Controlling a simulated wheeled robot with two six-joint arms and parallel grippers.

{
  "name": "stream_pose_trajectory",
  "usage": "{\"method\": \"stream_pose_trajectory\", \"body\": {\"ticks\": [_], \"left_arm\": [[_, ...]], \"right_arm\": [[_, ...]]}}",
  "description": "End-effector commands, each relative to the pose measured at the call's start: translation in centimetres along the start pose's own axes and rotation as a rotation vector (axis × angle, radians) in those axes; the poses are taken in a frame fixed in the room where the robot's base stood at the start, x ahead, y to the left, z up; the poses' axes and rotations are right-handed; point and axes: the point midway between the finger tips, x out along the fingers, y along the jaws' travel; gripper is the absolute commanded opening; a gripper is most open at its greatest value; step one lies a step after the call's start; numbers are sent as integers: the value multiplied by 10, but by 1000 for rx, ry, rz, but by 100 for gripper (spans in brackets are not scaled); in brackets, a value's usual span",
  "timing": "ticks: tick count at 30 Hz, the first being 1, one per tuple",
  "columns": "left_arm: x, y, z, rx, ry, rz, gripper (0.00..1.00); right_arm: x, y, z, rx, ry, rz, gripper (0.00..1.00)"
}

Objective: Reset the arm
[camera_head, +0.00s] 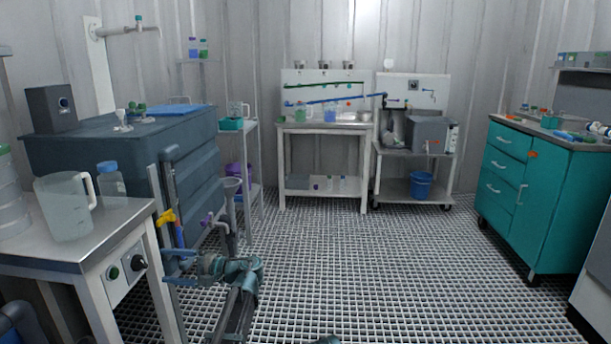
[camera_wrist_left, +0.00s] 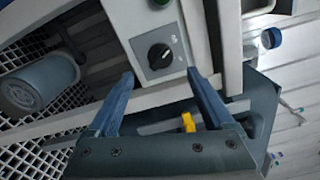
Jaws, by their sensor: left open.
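My left gripper (camera_head: 168,266) is low at the left in the head view, its two blue fingers pointing left toward the front of the steel bench. In the left wrist view the left gripper (camera_wrist_left: 160,76) is open, with nothing between its fingers. Beyond the fingertips is a pale control panel with a black knob (camera_wrist_left: 160,56); the knob also shows in the head view (camera_head: 140,262). A green button (camera_head: 113,273) is beside it. I cannot tell the exact gap from fingers to panel. My right gripper is not in view.
A steel bench (camera_head: 120,222) with a clear pitcher (camera_head: 66,206) stands at left. A pipe with a yellow handle (camera_head: 165,217) rises close to my left gripper, beside a large dark tank (camera_head: 60,155). A teal cabinet (camera_head: 548,205) stands right. The middle grating floor (camera_head: 370,260) is clear.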

Motion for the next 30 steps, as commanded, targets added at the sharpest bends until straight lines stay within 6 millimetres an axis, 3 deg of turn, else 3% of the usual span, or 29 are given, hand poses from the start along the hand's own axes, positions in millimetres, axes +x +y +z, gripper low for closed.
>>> {"method": "stream_pose_trajectory", "body": {"ticks": [11, 30], "left_arm": [[74, 0, 0, 1, -2, 0, 86], [73, 0, 0, 652, 0, -1, 86]], "right_arm": [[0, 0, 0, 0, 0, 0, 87], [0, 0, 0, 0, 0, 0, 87]]}}
